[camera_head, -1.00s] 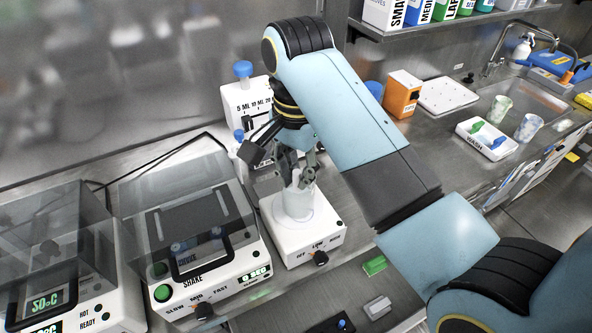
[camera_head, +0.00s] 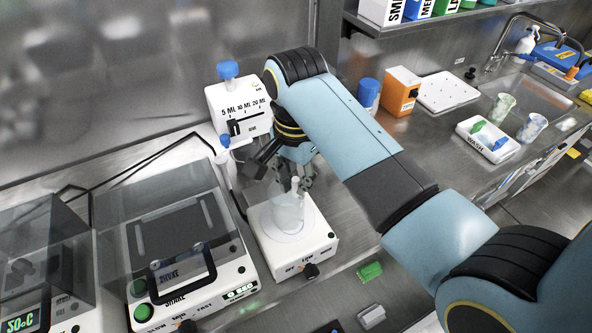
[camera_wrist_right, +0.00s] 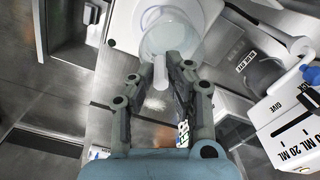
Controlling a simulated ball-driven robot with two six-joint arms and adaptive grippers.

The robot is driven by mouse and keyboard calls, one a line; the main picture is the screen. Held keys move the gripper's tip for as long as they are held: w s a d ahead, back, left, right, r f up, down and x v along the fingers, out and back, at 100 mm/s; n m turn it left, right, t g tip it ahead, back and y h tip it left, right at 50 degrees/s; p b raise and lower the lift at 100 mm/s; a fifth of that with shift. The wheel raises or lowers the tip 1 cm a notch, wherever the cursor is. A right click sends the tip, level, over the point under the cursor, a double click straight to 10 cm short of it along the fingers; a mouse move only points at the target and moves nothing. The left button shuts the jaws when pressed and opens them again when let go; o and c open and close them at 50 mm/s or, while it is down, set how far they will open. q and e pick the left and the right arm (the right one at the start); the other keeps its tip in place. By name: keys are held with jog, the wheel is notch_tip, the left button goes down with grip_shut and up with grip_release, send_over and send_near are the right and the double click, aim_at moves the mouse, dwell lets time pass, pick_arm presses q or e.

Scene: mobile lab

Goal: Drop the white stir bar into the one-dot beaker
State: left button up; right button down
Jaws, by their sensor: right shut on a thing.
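The white stir bar (camera_head: 295,185) is between the fingertips of my right gripper (camera_head: 298,180), which is shut on it. A clear glass beaker (camera_head: 288,214) stands on the white hot-plate stirrer (camera_head: 318,243), just below the fingertips. The right wrist view shows the stir bar (camera_wrist_right: 160,74) upright between the fingers (camera_wrist_right: 168,66), overlapping the near side of the beaker rim (camera_wrist_right: 168,28). I cannot tell from these views whether its tip is inside the rim. No dot mark can be made out on the beaker. My left gripper is out of view.
A shaker (camera_head: 178,235) with a clear lid stands left of the stirrer. A dispenser (camera_head: 240,108) with a blue knob stands behind. A green block (camera_head: 370,271) lies at the front right. An orange box (camera_head: 402,92) and a wash tray (camera_head: 489,138) stand right.

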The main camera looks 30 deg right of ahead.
aim_at(296, 180)
jog(key=c, duration=1.3)
grip_release()
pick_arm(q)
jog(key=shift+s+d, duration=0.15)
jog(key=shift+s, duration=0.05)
pick_arm(e)
jog(key=shift+o, duration=0.4)
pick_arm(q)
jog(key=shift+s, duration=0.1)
pick_arm(e)
notch_tip(296, 180, up, 8)
jog(key=shift+f, duration=0.25)
